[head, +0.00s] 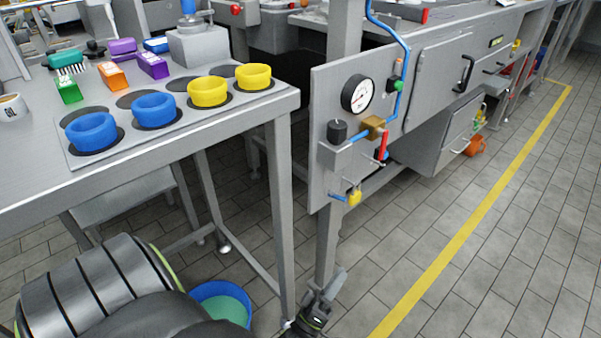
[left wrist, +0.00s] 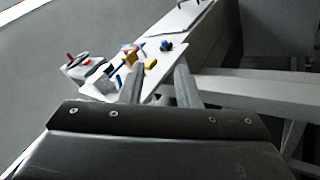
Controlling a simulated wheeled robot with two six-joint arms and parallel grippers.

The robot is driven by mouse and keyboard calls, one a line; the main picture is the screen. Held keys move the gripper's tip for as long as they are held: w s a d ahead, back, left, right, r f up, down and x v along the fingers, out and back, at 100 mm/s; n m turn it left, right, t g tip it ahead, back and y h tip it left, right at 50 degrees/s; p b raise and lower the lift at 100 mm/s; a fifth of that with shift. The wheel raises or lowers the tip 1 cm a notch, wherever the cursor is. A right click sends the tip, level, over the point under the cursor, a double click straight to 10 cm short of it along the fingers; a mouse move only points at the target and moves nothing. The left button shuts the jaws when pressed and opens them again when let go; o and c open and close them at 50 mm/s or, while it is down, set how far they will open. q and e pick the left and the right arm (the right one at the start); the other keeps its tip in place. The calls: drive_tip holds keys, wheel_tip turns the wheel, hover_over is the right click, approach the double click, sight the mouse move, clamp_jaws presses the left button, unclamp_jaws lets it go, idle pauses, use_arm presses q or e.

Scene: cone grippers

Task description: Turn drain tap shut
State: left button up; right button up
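A grey upright panel (head: 330,110) carries a round gauge (head: 358,93), a black knob (head: 337,131), a brass block (head: 373,127) and a red lever (head: 383,146) pointing down. At its lower edge is a small tap with a yellow part (head: 354,197) and a blue handle (head: 337,197); it looks like the drain tap, though no label is readable. My left gripper (head: 322,292) is low, below the panel and apart from it. In the left wrist view its two fingers (left wrist: 158,82) are spread and empty, with the panel (left wrist: 140,82) beyond them. My right gripper is out of view.
A table (head: 200,180) with yellow rings (head: 208,92), blue rings (head: 90,132) and coloured blocks stands left of the panel. Its leg (head: 283,215) is close to my left gripper. A blue-green bowl (head: 222,303) is on the floor.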

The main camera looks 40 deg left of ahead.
use_arm(q)
drive_tip(key=s+a+f+m+g+p, duration=0.3)
drive_tip(key=s+f+m+g+p, duration=0.3)
drive_tip(key=g+p, duration=0.6)
drive_tip(key=shift+s+f+m+g+y+p, duration=0.35)
drive_tip(key=shift+s+f+p, duration=1)
drive_tip(key=shift+s+p, duration=0.5)
drive_tip(key=shift+w, duration=0.25)
